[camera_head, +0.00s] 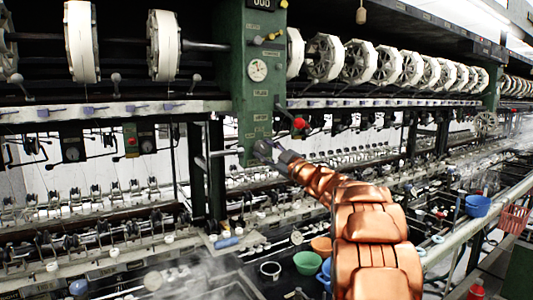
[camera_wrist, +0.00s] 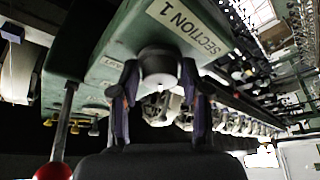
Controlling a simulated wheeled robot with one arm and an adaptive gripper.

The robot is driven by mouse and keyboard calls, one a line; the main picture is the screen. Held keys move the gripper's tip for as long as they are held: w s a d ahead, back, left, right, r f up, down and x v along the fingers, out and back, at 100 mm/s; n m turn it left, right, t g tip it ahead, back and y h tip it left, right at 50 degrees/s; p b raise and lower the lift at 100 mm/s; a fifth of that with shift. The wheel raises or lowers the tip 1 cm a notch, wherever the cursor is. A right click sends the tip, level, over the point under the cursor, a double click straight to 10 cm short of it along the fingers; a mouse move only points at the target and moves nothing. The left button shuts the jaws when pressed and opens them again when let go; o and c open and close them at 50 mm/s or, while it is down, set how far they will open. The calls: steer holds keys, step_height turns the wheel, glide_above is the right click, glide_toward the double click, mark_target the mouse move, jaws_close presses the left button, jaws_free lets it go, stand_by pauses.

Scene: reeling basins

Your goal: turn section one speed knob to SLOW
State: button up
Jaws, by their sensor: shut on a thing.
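The section one speed knob (camera_wrist: 158,62) is a grey round knob on the green post, just below the SECTION 1 label (camera_wrist: 188,25) in the wrist view. My gripper (camera_wrist: 160,95) has one finger on each side of the knob and is shut on it. In the head view, my gripper (camera_head: 264,149) is at the lower part of the green post (camera_head: 258,85), and the knob is hard to make out there. The knob's pointer and the SLOW marking cannot be read in either view.
A red ball lever (camera_head: 299,123) sticks out just right of my gripper; its red ball (camera_wrist: 52,171) shows at lower left in the wrist view. White reels (camera_head: 362,62) line the upper frame. Basins and bowls, including a green bowl (camera_head: 307,263), lie below.

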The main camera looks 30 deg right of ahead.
steer(key=shift+r+n, duration=0.2)
steer(key=shift+n, duration=0.3)
steer(key=o, duration=1)
steer(key=shift+f, duration=0.15)
steer(key=shift+s+d+f, duration=0.1)
steer(key=shift+s, duration=0.2)
steer(key=v, duration=1.1)
steer(key=shift+d, duration=0.15)
steer(key=shift+s, duration=0.1)
